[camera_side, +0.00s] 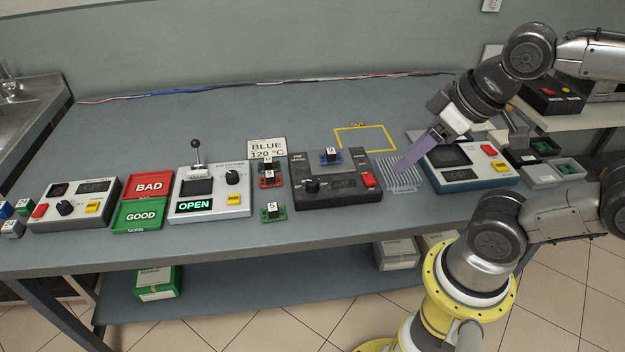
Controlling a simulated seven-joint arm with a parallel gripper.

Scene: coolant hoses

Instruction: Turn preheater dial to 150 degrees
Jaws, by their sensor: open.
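The preheater seems to be the dark box (345,203) right of centre; its lettering is too small to read surely. Its black dial (312,186) is at the front left of its top, and the dial's setting cannot be read. A blue board marked with a number (331,156) lies on the box, and a red button (367,180) is at its right. My gripper (412,158) is open, up and to the right of the dial and apart from it, above the clear ribbed rack. A flat purple piece shows at its end; the fingers are hard to make out.
A sign (267,147) reads "BLUE 120 °C". The ribbed rack (398,175) and a blue-edged device (465,175) stand right. A grey OPEN unit (210,207) stands further left.

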